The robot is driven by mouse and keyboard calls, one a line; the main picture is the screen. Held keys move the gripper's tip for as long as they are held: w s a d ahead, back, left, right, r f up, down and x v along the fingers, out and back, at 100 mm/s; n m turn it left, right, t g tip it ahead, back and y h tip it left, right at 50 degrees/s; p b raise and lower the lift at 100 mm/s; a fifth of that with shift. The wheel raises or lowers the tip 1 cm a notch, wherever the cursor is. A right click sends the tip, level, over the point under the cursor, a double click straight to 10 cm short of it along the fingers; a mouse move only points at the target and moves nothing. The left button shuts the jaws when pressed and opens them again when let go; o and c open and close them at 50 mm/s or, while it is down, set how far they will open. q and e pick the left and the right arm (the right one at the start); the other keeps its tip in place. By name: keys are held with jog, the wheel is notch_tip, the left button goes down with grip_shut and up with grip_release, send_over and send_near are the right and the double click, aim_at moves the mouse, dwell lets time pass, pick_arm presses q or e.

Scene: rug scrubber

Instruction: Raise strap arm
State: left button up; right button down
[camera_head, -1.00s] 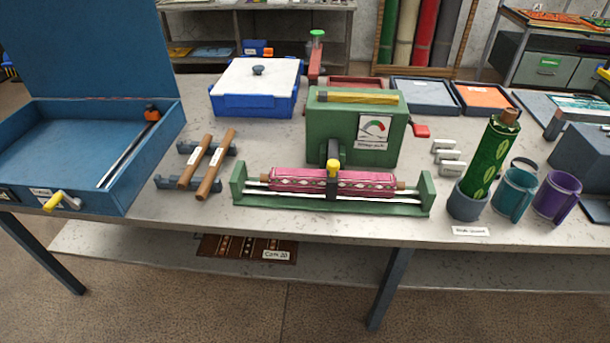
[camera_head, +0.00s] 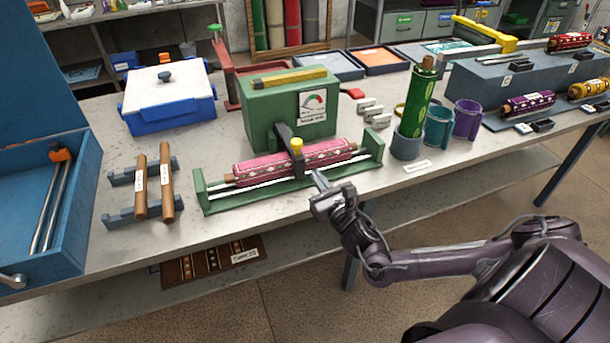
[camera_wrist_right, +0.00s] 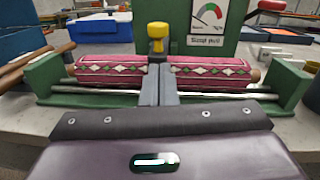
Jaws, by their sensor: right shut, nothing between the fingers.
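The dark strap arm (camera_head: 284,138) with a yellow knob (camera_head: 296,146) lies down across the pink patterned roll (camera_head: 325,151) in the green cradle (camera_head: 216,202). In the right wrist view the yellow knob (camera_wrist_right: 158,36) stands just beyond my fingertips, above the pink roll (camera_wrist_right: 110,70). My right gripper (camera_head: 316,173) is shut and empty, low in front of the cradle, slightly right of the knob. In the right wrist view its fingers (camera_wrist_right: 160,68) meet and cover the roll's middle and much of the strap arm. I cannot tell whether they touch it. My left gripper is out of view.
A green box (camera_head: 260,110) with a gauge stands right behind the cradle. Wooden rollers (camera_head: 140,190) on grey holders lie to the left. A cup with a green roll (camera_head: 415,105) and mugs (camera_head: 467,118) stand to the right. The front table edge is close to my wrist.

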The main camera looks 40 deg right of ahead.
aim_at(299, 150)
jog(key=w, duration=0.4)
jog(key=w+d+p, duration=0.1)
jog(key=w, duration=0.2)
jog(key=shift+w+r, duration=0.1)
jog(key=shift+r, duration=0.1)
jog(key=shift+w+d+f, duration=0.1)
jog(key=shift+w+d, duration=0.05)
jog(key=shift+w, duration=0.3)
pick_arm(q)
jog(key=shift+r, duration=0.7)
